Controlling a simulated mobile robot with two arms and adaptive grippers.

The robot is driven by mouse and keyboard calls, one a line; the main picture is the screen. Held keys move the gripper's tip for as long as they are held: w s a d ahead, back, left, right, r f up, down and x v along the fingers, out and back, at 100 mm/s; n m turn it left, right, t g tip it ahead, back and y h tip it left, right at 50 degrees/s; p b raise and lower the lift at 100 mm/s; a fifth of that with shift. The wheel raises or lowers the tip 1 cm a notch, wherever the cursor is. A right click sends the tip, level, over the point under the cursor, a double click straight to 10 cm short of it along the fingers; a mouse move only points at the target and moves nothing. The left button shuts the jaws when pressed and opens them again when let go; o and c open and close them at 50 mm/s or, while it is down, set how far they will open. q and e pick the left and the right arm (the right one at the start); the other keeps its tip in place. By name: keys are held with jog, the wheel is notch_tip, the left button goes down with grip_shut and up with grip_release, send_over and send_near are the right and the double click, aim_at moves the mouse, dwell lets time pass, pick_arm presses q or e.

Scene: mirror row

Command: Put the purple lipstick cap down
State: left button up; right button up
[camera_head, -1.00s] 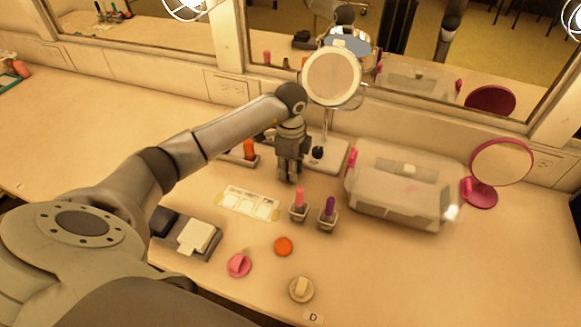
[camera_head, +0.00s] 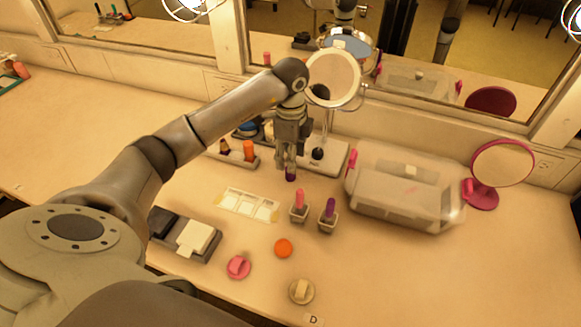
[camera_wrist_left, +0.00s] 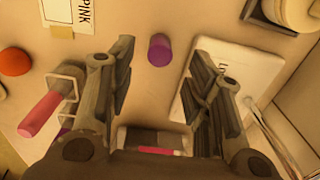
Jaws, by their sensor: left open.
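The purple lipstick cap (camera_head: 290,176) is on the counter just below my left gripper (camera_head: 288,163). In the left wrist view the cap (camera_wrist_left: 159,50) shows between and a little beyond the two fingertips of my left gripper (camera_wrist_left: 163,55). Clear space shows on both sides of the cap, so the gripper is open and holds nothing. A purple lipstick (camera_head: 329,209) and a pink lipstick (camera_head: 299,200) stand in small holders in front of the gripper. My right gripper is in neither view.
A labelled card strip (camera_head: 249,205) lies left of the holders. The mirror stand's white base (camera_head: 329,157) is close right of the cap. A clear case (camera_head: 402,187) stands further right. An orange disc (camera_head: 283,247) and a pink piece (camera_head: 238,267) lie on the front counter.

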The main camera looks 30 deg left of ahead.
pick_arm(q)
notch_tip(320, 180, up, 6)
jog(key=shift+r, duration=0.2)
dwell(0.5)
